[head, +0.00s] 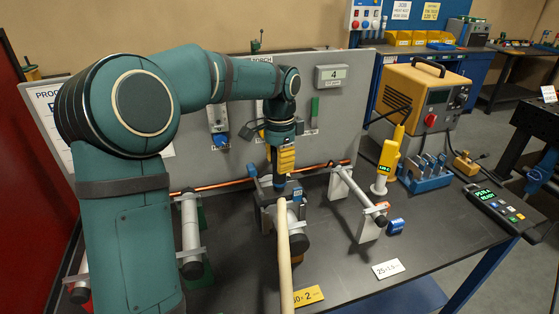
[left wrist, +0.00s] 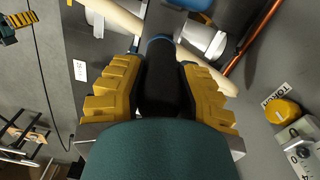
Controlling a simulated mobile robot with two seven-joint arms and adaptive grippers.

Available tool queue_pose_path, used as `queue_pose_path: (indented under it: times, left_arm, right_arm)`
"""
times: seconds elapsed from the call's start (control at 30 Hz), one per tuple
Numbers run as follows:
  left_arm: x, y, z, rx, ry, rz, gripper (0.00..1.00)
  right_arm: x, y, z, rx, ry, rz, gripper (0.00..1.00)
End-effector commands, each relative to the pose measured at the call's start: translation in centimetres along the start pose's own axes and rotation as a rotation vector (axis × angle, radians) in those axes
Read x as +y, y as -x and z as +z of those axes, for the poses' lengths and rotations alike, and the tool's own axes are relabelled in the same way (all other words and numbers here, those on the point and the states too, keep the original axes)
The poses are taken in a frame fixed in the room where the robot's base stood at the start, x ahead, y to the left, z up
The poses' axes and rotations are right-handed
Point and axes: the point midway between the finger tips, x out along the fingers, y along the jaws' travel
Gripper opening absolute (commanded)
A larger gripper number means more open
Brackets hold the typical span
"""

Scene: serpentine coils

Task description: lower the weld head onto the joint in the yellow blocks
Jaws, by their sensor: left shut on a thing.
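My left gripper (head: 283,172) points down over the middle of the bench, its yellow ribbed fingers shut on the dark weld head (left wrist: 163,80). The weld head hangs straight down, with a blue ring near its lower end. Its tip (head: 279,186) is just above the clamp fixture (head: 264,214) by the copper tube (head: 215,184). Whether it touches is not clear. A beige bar (head: 286,265) runs from the fixture toward me and crosses beyond the weld head in the left wrist view (left wrist: 118,18). I cannot make out the joint or separate yellow blocks around it. My right gripper is not in view.
Two white stands (head: 190,235) (head: 345,190) flank the fixture. A grey panel (head: 335,125) stands behind. The bench's front right is mostly clear.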

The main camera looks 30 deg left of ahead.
Motion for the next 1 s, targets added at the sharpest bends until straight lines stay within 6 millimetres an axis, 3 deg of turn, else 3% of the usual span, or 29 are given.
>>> queue_pose_path:
  times: [0.07,0.1,0.13,0.17,0.57,1.0]
  left_arm:
    - [0.0,0.0,0.0,0.0,0.0,0.001,0.0]
    - [0.0,0.0,0.0,0.0,-0.001,0.001,0.44]
    - [0.0,0.0,0.0,0.0,-0.001,0.001,0.54]
    - [0.0,0.0,0.0,0.0,-0.001,0.001,0.59]
    - [0.0,0.4,0.0,-0.003,0.0,0.002,0.59]
    - [0.0,8.6,-0.1,0.003,-0.001,-0.001,0.59]
  right_arm:
    - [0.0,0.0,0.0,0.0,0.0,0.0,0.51]
    - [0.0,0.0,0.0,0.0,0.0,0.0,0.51]
    - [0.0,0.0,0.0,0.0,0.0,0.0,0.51]
    - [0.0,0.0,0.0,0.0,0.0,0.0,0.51]
    - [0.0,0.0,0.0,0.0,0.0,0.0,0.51]
    - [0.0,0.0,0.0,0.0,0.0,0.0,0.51]
